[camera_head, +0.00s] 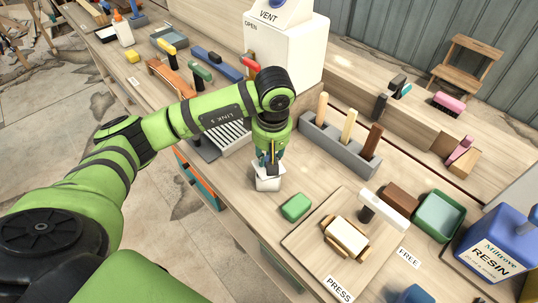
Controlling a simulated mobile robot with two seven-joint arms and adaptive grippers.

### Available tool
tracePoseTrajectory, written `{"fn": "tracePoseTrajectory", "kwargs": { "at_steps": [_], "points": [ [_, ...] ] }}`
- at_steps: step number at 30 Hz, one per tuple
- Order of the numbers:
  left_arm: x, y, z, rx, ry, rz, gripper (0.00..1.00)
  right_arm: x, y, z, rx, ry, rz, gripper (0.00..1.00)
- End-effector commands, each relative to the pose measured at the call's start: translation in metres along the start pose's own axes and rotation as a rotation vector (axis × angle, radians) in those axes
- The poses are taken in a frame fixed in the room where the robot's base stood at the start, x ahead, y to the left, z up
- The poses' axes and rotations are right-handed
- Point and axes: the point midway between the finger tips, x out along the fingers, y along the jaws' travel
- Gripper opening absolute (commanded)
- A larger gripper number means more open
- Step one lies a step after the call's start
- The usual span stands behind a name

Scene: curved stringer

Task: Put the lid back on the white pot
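The small white pot (268,183) stands on the workbench near its front edge, in the middle of the head view. My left gripper (270,167) points down right over the pot, with its fingertips at or just above the pot's top. The gripper and its shadow hide much of the pot's top. I cannot tell a lid apart there, nor whether the fingers are open or shut on something. My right gripper is not in view.
A green block (296,207) lies just right of the pot. A grey holder (338,148) with upright handles stands behind. A wooden board (300,240) with a clamped block is at front right. A white VENT box (285,55) stands at the back.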

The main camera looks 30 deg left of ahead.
Motion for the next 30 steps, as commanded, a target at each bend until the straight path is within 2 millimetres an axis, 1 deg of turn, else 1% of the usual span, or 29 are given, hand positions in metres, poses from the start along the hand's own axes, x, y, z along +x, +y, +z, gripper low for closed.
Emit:
{"fn": "tracePoseTrajectory", "kwargs": {
  "at_steps": [8,19,30],
  "points": [
    [0.0001,0.0001,0.0000,0.000,0.000,0.000,0.08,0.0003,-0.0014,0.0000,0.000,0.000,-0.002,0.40],
    [0.0008,0.0003,-0.0001,0.000,0.001,0.000,0.08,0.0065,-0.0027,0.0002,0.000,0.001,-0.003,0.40],
    [0.0000,0.0003,0.0000,0.000,0.000,0.000,0.08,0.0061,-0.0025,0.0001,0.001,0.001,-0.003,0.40]
  ]
}}
